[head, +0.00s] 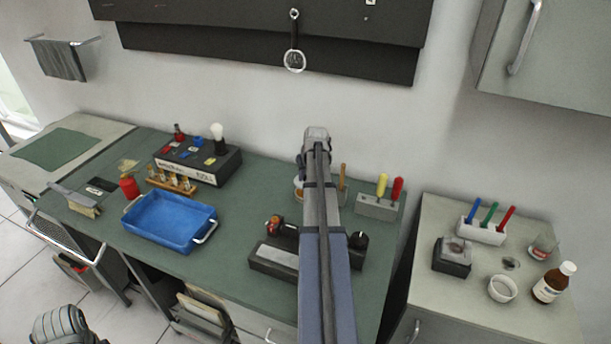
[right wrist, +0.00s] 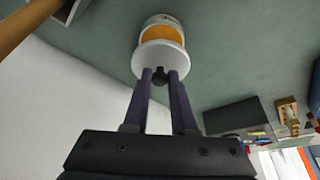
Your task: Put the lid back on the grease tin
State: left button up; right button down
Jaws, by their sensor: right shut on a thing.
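The grease tin (right wrist: 163,34) stands on the green bench, with a pale rim and orange showing, in the right wrist view. The lid (right wrist: 157,62) is a round pale disc with a dark knob. My right gripper (right wrist: 160,76) is shut on the knob and holds the lid in front of the tin, hiding its near part. I cannot tell whether lid and tin touch. In the head view my right arm stands in front of the tin (head: 298,186), and only a sliver shows. A grey part of my left arm is at the lower left; its gripper is not visible.
A block with a yellow and a red handle (head: 378,207) stands right of my arm. A grey sharpening-stone-like block (head: 272,260) lies nearer the front. A blue tray (head: 170,222) is left. A side cabinet (head: 455,290) holds bottles and a small bowl.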

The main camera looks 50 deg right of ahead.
jog(key=shift+f+b, duration=1.55)
jog(key=shift+f, duration=0.35)
jog(key=shift+f, duration=0.15)
dwell(0.5)
jog(key=shift+c, duration=0.8)
grip_release()
jog(key=shift+r+p, duration=3.45)
jog(key=shift+r, duration=0.1)
jog(key=shift+c, duration=0.4)
